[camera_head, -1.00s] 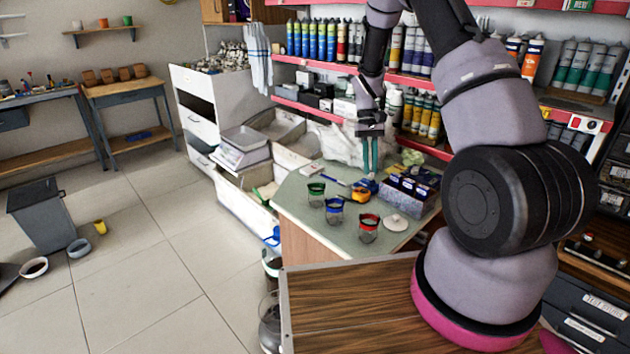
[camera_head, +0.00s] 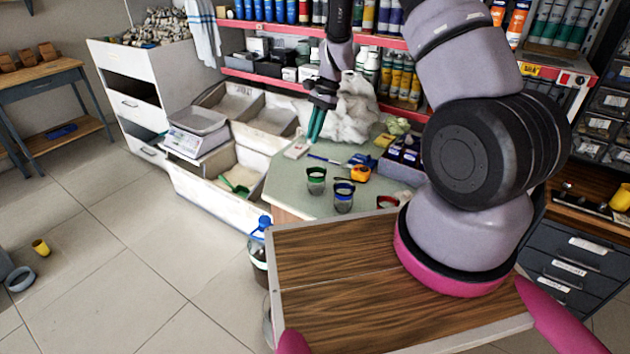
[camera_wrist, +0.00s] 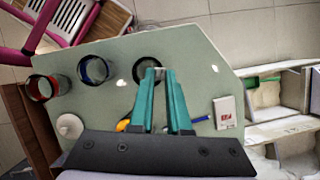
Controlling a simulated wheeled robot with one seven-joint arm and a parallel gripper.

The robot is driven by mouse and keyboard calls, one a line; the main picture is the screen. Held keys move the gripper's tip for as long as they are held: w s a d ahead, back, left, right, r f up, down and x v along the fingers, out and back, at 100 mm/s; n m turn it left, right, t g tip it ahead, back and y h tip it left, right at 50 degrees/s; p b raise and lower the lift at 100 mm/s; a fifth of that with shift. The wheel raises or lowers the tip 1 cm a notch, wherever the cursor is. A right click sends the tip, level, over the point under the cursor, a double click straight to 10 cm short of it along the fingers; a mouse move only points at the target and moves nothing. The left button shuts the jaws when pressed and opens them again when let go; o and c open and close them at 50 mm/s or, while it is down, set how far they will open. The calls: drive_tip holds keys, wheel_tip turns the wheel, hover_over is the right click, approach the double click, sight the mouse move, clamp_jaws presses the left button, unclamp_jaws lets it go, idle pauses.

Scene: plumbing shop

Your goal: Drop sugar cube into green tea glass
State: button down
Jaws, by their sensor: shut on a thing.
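The green-rimmed glass (camera_head: 316,181) stands on the pale green table (camera_head: 285,190). It also shows in the wrist view as a dark round opening (camera_wrist: 143,72), partly behind my fingertips. My gripper (camera_head: 314,138) has teal fingers pointing down, above and behind this glass in the head view. In the wrist view the fingertips (camera_wrist: 158,72) nearly meet, shut on a tiny pale piece, probably the sugar cube; it is mostly hidden. The blue-rimmed glass (camera_head: 343,198) and the red-rimmed glass (camera_head: 387,202) stand in a row to the right. My arm partly hides the red-rimmed one.
A small white box (camera_head: 297,150) lies behind the green-rimmed glass. A yellow tape measure (camera_head: 360,174) and a carton (camera_head: 400,165) lie to the right. A white plastic bag (camera_head: 350,110) is at the back. Bins with a scale (camera_head: 198,118) stand left of the table.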

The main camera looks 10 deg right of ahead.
wheel_tip(320, 180, down, 9)
drive_tip(key=s+d+m+t, duration=0.2)
drive_tip(key=m+t, duration=0.3)
drive_tip(key=m, duration=1)
drive_tip(key=shift+d+h, duration=0.4)
drive_tip(key=shift+d, duration=0.05)
drive_tip(key=c, duration=0.8)
unclamp_jaws()
drive_tip(key=shift+r, duration=0.15)
drive_tip(key=v, duration=1)
drive_tip(key=shift+s+d+r, duration=0.1)
drive_tip(key=shift+s+r, duration=0.15)
drive_tip(key=shift+s, duration=0.1)
